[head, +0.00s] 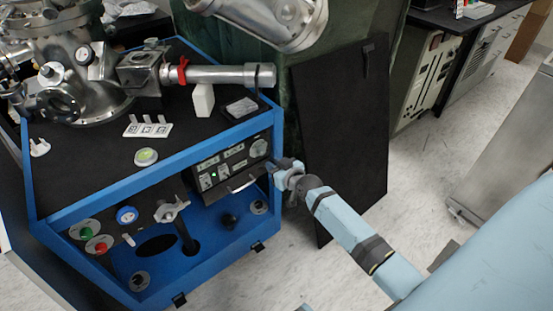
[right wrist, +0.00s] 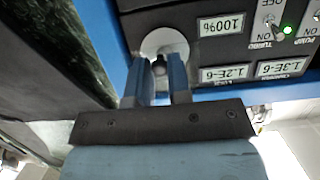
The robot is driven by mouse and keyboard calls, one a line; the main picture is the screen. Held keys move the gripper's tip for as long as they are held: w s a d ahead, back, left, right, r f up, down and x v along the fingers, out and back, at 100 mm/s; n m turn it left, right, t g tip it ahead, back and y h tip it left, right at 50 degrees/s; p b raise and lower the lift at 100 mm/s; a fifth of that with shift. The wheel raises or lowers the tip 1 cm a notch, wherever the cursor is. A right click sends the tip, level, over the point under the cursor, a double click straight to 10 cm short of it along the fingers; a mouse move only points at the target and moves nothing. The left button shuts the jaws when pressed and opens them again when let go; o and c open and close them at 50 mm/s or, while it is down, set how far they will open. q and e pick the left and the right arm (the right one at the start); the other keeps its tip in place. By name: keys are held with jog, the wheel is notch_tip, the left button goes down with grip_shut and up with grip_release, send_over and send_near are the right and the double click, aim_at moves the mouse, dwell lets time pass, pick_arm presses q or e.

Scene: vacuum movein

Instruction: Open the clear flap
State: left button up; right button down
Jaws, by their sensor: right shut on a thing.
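The black control panel (head: 225,167) sits in the front of the blue-framed cart, with small displays, switches and a round pale disc (head: 259,147). I cannot make out the clear flap's surface; a bright bar (head: 243,185) runs along the panel's lower part. My right gripper (head: 273,167) is at the panel's right end, just below the disc in the head view. In the right wrist view its two blue fingers (right wrist: 165,82) stand before the disc (right wrist: 166,43), shut on a small dark knob (right wrist: 159,68). The fingers partly hide the knob. My left gripper is not in view.
Vacuum hardware (head: 80,70) and a steel tube (head: 220,75) stand on the cart top. A black board (head: 340,140) leans right of the cart, close to my right forearm. Knobs and a lever (head: 170,210) fill the lower front. Floor (head: 425,165) shows at right.

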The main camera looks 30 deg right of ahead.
jog(key=r+g+p, duration=0.1)
jog(key=p, duration=0.2)
jog(key=s+r+g+p, duration=0.1)
jog(key=p, duration=0.3)
jog(key=shift+r, duration=0.4)
pick_arm(q)
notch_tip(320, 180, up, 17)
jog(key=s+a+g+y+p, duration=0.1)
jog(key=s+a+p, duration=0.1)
jog(key=p, duration=1.9)
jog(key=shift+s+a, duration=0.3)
pick_arm(e)
notch_tip(320, 180, up, 10)
jog(key=w+g+h, duration=0.1)
jog(key=w+g, duration=0.1)
jog(key=g, duration=1.1)
jog(key=shift+f, duration=0.2)
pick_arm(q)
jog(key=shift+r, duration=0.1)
